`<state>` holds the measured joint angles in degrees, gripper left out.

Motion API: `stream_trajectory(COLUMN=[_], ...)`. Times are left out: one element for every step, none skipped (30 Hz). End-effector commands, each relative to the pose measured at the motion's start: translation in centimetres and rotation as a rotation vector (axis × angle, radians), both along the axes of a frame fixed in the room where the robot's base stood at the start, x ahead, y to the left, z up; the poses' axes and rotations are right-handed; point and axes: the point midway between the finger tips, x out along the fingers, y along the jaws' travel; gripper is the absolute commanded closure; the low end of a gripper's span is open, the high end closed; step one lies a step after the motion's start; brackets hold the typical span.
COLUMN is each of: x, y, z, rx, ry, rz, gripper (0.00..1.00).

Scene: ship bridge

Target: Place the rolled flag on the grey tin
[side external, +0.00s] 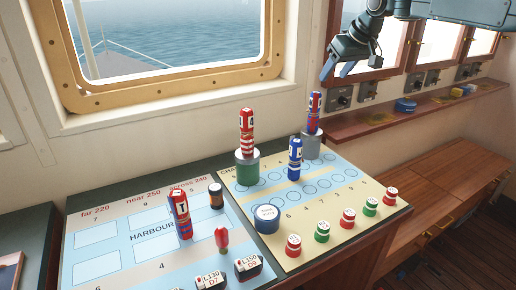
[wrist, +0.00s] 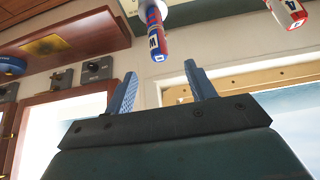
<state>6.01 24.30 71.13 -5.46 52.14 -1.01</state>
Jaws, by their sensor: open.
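The grey tin (side external: 312,149) stands at the back right of the chart board. A blue-and-red rolled flag (side external: 314,106) stands upright on its top; this flag also shows in the wrist view (wrist: 156,36), with part of a pale tin (wrist: 183,15) at the top edge. Other rolled flags stand upright: a red-and-white one (side external: 247,130) on a green tin (side external: 247,170), a blue-and-white one (side external: 295,160) on the board, and a red one (side external: 180,214) on the harbour sheet. My gripper (side external: 337,71) is open and empty, above and right of the grey tin, apart from the flag.
A round blue tin (side external: 267,219) and several red and green capped pieces (side external: 348,218) stand along the board's front. A wooden ledge (side external: 430,108) and window frames are behind my gripper. A dark cylinder (side external: 216,195) stands on the harbour sheet.

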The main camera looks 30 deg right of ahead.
Motion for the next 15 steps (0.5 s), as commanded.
stream_trajectory(x=[-1.0, -1.7, -2.6, -3.4, -4.2, -5.3, -6.2, -7.2, -8.4, -9.3, -10.2, -11.5, -12.4, -13.4, -14.6], y=[0.2, 0.4, 0.6, 0.7, 0.9, 1.1, 1.3, 1.5, 1.7, 1.8, 2.0, 2.2, 2.3, 2.4, 2.6], z=[0.6, 0.9, 1.2, 1.5, 1.8, 2.1, 2.4, 2.5, 2.8, 2.9, 3.0, 3.2, 3.3, 3.3, 3.4], rx=[0.000, 0.000, 0.000, 0.000, 0.000, 0.001, 0.001, 0.001, 0.001, 0.001, 0.001, 0.001, 0.001, 0.001, 0.002], ry=[-0.001, 0.000, 0.002, 0.003, 0.004, 0.006, 0.007, 0.009, 0.011, 0.013, 0.015, 0.017, 0.019, 0.021, 0.023], rz=[0.000, 0.000, 0.000, 0.000, 0.000, -0.001, -0.001, 0.000, 0.000, 0.000, 0.000, 0.000, 0.000, 0.000, -0.001], gripper=[0.45, 0.45, 0.45, 0.45, 0.45, 0.45, 0.45, 0.45, 0.45, 0.45, 0.45, 0.45, 0.45, 0.45, 0.45])
